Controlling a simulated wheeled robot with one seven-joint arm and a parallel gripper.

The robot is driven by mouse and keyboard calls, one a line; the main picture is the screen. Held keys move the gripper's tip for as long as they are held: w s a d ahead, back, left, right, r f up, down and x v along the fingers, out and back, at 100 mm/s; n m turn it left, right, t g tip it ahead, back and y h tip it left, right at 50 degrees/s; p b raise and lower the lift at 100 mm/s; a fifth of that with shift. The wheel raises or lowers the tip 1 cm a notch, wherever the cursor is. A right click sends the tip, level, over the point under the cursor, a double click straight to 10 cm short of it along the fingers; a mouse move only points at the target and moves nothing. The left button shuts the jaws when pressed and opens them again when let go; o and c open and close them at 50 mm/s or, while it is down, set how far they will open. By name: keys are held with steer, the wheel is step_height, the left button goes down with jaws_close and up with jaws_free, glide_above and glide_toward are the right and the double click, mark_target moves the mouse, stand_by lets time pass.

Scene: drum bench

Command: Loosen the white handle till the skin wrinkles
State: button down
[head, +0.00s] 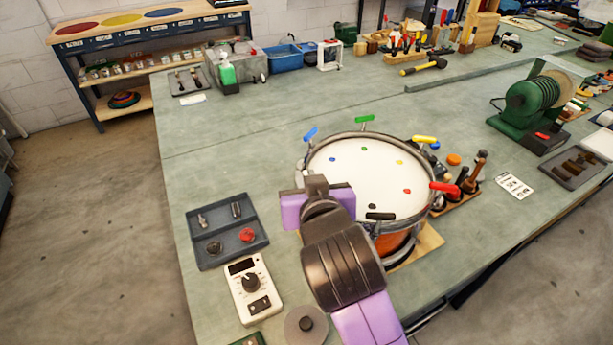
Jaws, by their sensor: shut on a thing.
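The drum (362,178) stands on the bench with its pale skin facing up; the skin looks smooth from here, with small coloured dots near its rim. Blue (311,134), green (365,119), yellow (424,139), red (445,187) and black (380,216) handles stand around the rim. My gripper (317,187) is at the drum's left rim, where the sixth handle's place is. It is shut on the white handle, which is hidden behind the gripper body. The fingertips are hidden too.
A dark tray (228,257) with small parts and a white meter (255,288) with a knob lie left of the drum. A rack of wooden-handled tools (468,180) stands close at its right, a green spool machine (530,105) farther right.

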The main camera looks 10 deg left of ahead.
steer(key=shift+f, duration=0.1)
stand_by(0.4)
steer(key=c, duration=1.5)
jaws_free()
steer(key=v, duration=0.8)
steer(key=shift+w+d, duration=0.1)
